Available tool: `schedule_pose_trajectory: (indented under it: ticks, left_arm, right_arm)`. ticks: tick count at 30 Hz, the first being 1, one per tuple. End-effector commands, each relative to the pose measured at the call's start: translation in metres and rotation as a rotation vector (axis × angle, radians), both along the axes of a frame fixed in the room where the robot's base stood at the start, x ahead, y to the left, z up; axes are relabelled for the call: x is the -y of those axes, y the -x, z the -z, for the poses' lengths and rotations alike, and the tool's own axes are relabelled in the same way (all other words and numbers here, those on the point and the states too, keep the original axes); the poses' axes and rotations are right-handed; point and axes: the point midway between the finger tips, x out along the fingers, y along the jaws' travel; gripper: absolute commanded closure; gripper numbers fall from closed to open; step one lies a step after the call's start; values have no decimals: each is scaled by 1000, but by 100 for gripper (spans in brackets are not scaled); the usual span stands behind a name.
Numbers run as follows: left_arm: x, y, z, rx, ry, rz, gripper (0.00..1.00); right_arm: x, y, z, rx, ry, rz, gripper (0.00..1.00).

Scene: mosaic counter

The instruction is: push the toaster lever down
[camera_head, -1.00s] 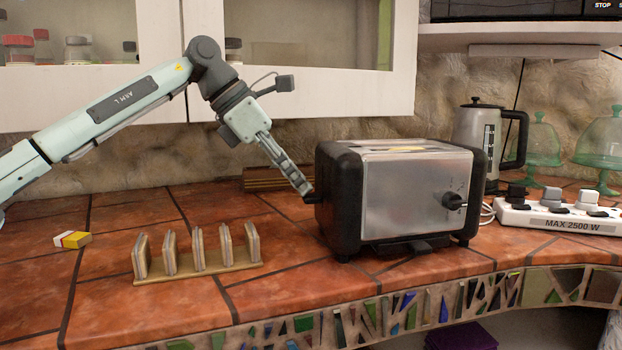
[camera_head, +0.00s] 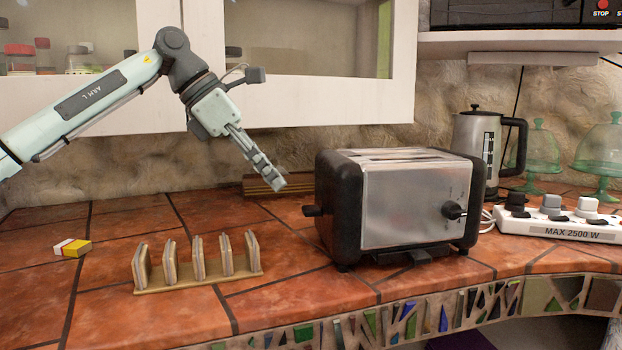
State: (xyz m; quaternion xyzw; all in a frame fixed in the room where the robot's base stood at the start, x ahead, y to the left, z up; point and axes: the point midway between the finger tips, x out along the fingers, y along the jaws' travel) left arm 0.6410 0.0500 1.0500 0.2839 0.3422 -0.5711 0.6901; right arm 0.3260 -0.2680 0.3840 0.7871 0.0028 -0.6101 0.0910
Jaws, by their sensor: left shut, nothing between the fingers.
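The silver and black toaster (camera_head: 405,208) stands on the tiled counter, right of centre. Its black lever (camera_head: 312,211) sticks out from the left end, about midway up that side. My left gripper (camera_head: 279,187) is shut and empty. It is up and left of the lever, apart from it, with its tips pointing down and right. No bread shows above the toaster's slots. My right gripper is not in view.
A toast rack (camera_head: 205,284) with several slices stands at front left. A small yellow and white block (camera_head: 74,247) lies farther left. A kettle (camera_head: 476,138) and a power strip (camera_head: 555,224) are on the right. The cupboard (camera_head: 320,97) hangs behind my left arm.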

Motion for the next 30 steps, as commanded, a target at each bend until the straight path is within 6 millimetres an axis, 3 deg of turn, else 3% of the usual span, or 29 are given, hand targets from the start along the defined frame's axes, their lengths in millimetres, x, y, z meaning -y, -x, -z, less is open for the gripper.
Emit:
schedule_pose_trajectory:
  ticks: [6,13,30]
  left_arm:
    - [-29,5,-40,2,3,-3,100]
    - [-51,10,-69,0,1,-1,100]
    - [-58,11,-78,-1,0,1,100]
  right_arm:
    - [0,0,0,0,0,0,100]
    - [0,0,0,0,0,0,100]
    - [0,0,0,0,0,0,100]
